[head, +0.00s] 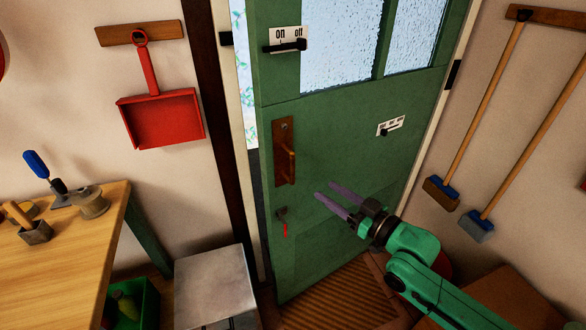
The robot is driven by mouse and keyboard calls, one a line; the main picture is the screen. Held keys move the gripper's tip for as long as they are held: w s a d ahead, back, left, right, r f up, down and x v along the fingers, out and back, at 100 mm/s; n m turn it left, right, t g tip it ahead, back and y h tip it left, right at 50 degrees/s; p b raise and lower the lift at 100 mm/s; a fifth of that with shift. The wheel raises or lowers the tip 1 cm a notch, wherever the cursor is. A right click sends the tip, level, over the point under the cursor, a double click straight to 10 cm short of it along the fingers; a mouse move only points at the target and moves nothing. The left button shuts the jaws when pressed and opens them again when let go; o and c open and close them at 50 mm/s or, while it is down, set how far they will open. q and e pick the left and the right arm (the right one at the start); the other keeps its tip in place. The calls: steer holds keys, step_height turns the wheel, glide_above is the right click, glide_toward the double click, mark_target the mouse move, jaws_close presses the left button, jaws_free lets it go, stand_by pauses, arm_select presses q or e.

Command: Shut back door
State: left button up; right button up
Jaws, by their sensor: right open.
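The green back door (340,150) stands ajar in the middle of the head view, with glass panes in its upper part. A gap shows along its left edge, with a bright patterned strip and a dark strip behind it. A brown handle (289,162) on a plate is on the door's left side. A small red-tipped key or latch (283,222) hangs below it. My right gripper (328,194) is open and empty, in front of the door, to the right of and below the handle. Its two purple fingers point left towards the door. My left gripper is not in view.
A wooden workbench (60,260) with tools stands at the left, a grey metal stool or box (212,285) beside it. A red dustpan (160,118) hangs on the left wall. Two brooms (441,193) hang at the right. A striped mat (340,300) lies before the door.

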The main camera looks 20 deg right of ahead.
mark_target(294, 169)
steer(key=p+x, duration=0.1)
steer(key=x, duration=1.3)
steer(key=shift+d, duration=0.1)
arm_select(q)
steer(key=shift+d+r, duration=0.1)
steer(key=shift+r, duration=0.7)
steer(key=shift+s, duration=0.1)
arm_select(e)
jaws_close()
